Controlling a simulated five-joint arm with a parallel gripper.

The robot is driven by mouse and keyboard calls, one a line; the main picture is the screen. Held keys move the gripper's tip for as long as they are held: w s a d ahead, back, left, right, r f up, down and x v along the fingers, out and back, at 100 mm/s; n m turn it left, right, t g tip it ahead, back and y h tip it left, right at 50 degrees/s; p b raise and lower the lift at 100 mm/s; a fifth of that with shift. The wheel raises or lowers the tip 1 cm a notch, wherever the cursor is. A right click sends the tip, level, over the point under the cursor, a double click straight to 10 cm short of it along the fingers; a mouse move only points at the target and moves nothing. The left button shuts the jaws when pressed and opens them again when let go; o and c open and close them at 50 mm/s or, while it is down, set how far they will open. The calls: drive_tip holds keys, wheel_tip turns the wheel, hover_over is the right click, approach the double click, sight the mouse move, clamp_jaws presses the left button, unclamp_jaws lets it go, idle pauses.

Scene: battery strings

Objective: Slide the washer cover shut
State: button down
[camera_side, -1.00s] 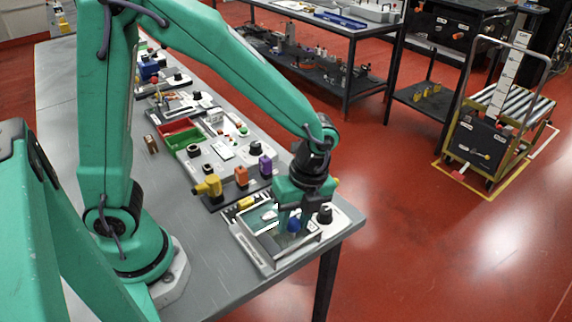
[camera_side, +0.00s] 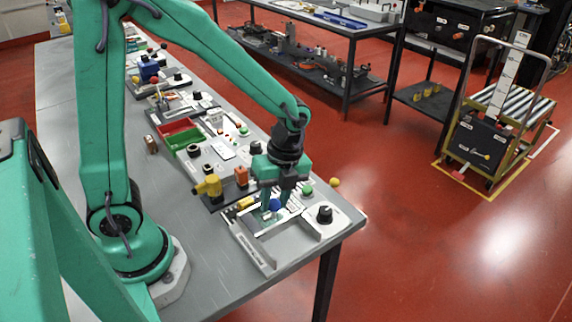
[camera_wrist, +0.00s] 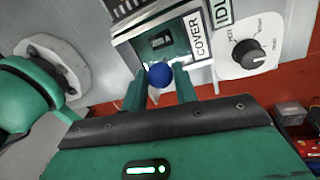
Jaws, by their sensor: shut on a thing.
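The blue knob (camera_side: 275,204) of the washer cover is between the fingers of my gripper (camera_side: 274,206), which is shut on it. In the wrist view the round blue knob (camera_wrist: 160,75) shows between my green fingertips (camera_wrist: 160,86). Beyond it is a framed greenish panel (camera_wrist: 150,55) with a small dark piece in it, beside a COVER label (camera_wrist: 197,36). I cannot tell how much of this panel is the cover itself. In the side view my fingers hide part of the panel. The pale frame of the station (camera_side: 258,253) encloses a bare grey area in front of my gripper.
A black dial (camera_side: 324,214) stands right of the frame, close to the table's corner. A green button (camera_side: 307,191) is behind it. A yellow valve-like part (camera_side: 208,186) and an orange block (camera_side: 241,176) stand to the left. Red and green bins (camera_side: 181,135) are farther back.

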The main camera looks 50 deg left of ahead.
drive_tip(key=shift+a, duration=0.65)
drive_tip(key=c, duration=1.1)
unclamp_jaws()
wheel_tip(320, 180, up, 8)
drive_tip(key=w, duration=0.1)
drive_tip(key=shift+w, duration=0.25)
drive_tip(key=shift+d+f, duration=0.1)
